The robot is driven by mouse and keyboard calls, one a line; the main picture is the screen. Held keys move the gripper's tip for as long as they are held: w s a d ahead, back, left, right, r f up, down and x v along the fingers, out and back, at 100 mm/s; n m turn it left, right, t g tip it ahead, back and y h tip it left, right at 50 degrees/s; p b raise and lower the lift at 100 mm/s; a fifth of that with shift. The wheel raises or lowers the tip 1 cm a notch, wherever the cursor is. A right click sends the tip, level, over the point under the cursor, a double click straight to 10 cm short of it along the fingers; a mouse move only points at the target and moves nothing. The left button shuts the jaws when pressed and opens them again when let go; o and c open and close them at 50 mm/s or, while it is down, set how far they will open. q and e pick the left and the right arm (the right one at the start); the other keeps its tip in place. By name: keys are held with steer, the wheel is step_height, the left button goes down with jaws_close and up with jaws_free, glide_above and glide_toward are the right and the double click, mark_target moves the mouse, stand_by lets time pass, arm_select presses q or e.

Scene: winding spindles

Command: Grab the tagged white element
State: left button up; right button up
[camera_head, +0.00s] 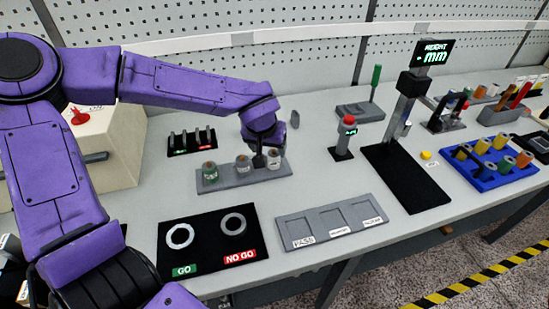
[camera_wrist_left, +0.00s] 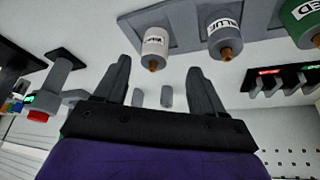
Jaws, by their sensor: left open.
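A grey holder (camera_head: 243,180) carries three labelled spindles in a row. The white-tagged element (camera_head: 274,159) stands at its right end; it also shows in the left wrist view (camera_wrist_left: 155,44), its tag only partly readable. My left gripper (camera_head: 260,160) is beside it, at the holder's right part. In the left wrist view my left gripper (camera_wrist_left: 158,68) has its fingers apart, with the white-tagged element just beyond the tips and nothing between them. A grey spindle tagged BLUE (camera_wrist_left: 222,34) and a green spindle (camera_wrist_left: 301,22) stand beside it. My right gripper is not in view.
A black GO / NO GO mat (camera_head: 206,222) and a grey three-slot tray (camera_head: 333,236) lie in front. A blue rack (camera_head: 492,176) holds several coloured spindles.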

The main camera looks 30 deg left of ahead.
mark_target(274, 155)
arm_select(q)
steer(key=x, duration=0.4)
steer(key=w+x, duration=0.1)
steer(key=x, duration=0.2)
steer(key=shift+d+r, duration=0.15)
steer(key=shift+d, duration=0.15)
steer(key=shift+s+r, duration=0.25)
steer(key=shift+s, duration=0.2)
steer(key=shift+c, duration=0.4)
steer(key=shift+w+f, duration=0.1)
steer(key=shift+w, duration=0.05)
steer(key=c, duration=1)
steer(key=shift+c, duration=0.2)
